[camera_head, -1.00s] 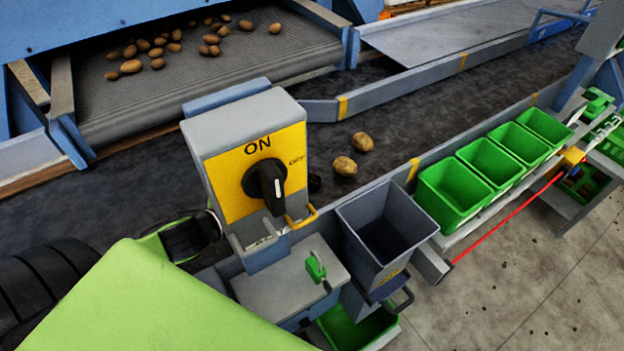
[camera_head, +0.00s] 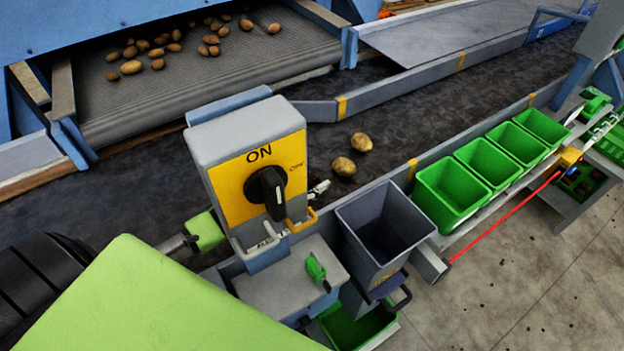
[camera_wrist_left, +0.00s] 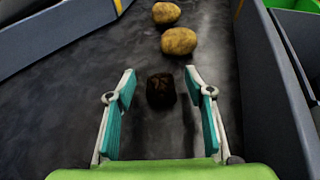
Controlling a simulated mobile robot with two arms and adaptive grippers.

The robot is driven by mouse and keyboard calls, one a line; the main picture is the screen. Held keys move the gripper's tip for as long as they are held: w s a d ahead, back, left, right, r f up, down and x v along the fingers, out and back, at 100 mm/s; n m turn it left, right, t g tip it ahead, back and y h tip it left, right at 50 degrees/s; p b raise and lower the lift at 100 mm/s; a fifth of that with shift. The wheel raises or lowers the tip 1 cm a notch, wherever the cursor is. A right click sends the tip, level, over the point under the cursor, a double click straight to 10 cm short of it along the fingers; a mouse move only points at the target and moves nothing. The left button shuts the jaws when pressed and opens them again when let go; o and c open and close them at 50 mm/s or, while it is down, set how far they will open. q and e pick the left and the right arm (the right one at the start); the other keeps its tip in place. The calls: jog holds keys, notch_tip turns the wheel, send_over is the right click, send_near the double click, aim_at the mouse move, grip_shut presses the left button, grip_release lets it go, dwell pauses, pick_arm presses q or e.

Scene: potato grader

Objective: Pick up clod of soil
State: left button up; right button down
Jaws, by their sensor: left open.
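The clod of soil (camera_wrist_left: 161,90) is a dark brown lump on the dark belt. In the left wrist view it lies between and slightly ahead of the open fingers of my left gripper (camera_wrist_left: 160,103), and I see no contact. In the head view the clod is hidden behind the switch box. There, only a bit of my left gripper (camera_head: 318,189) shows past the box's right side. My right gripper is not in view.
Two potatoes (camera_head: 343,166) (camera_head: 361,142) lie on the belt (camera_head: 420,118) just beyond the clod. The yellow-faced switch box (camera_head: 232,190) stands in front of my arm. A grey bin (camera_head: 358,226) and several green crates (camera_head: 428,205) line the near edge.

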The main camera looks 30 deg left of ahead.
aim_at(312, 177)
pick_arm(q)
jog(key=shift+w+d+f, duration=0.2)
jog(key=shift+w+f, duration=0.05)
jog(key=shift+w, duration=0.3)
jog(key=c, duration=1.2)
notch_tip(312, 177, up, 10)
jog(key=shift+r+b, duration=0.1)
jog(key=shift+b, duration=0.3)
